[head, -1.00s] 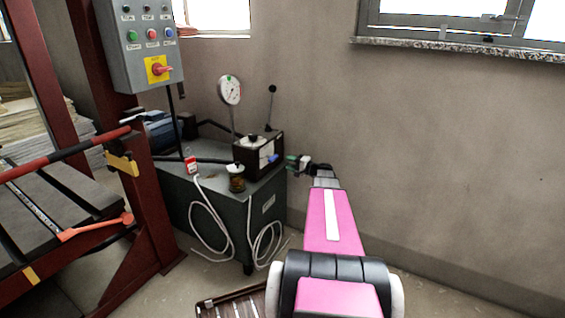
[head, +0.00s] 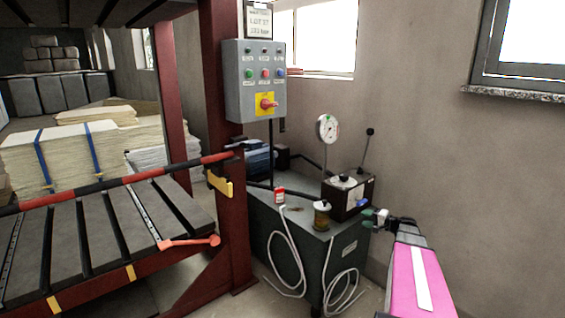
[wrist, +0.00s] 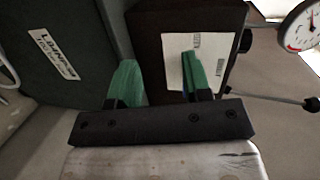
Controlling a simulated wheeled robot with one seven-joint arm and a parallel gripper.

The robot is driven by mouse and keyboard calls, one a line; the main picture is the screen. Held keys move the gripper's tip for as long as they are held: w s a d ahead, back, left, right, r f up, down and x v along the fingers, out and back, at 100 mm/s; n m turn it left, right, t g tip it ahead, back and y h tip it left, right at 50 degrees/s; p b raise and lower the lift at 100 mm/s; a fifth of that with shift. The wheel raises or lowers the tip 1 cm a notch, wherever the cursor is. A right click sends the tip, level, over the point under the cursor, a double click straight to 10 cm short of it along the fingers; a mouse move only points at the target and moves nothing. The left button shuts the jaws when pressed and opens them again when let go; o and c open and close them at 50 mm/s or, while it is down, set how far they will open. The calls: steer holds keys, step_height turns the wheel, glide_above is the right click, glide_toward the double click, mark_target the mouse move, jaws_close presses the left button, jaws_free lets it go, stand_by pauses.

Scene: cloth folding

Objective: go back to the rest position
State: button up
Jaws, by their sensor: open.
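My gripper (head: 372,217) is at the end of my pink arm, at the right of the head view, close to the right side of the green cabinet. In the wrist view my gripper (wrist: 158,75) shows two green fingers set well apart, with nothing between them. The fingers point toward a dark box with a white label, which lies behind them in that view. No cloth shows in either view.
The green cabinet (head: 342,262) carries a black box (head: 357,197), a dial gauge (head: 327,129) and a jar (head: 321,215). White cables hang down its front. A dark red press frame (head: 222,150) with a control box (head: 250,95) stands to the left. A wall closes the right side.

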steer(key=s+a+f+n+g+h, duration=0.1)
steer(key=s+a+f+n+g, duration=0.15)
steer(key=s+a, duration=0.4)
steer(key=s+a+f+n+g+h, duration=0.1)
steer(key=s+a+f+g+h, duration=0.2)
steer(key=a, duration=0.6)
steer(key=s+a+f+n+g+h, duration=0.1)
steer(key=s+a+n+g+h, duration=0.4)
steer(key=s, duration=0.9)
steer(key=shift+a+f+h, duration=0.2)
steer(key=shift+a+h, duration=0.85)
steer(key=shift+h, duration=0.15)
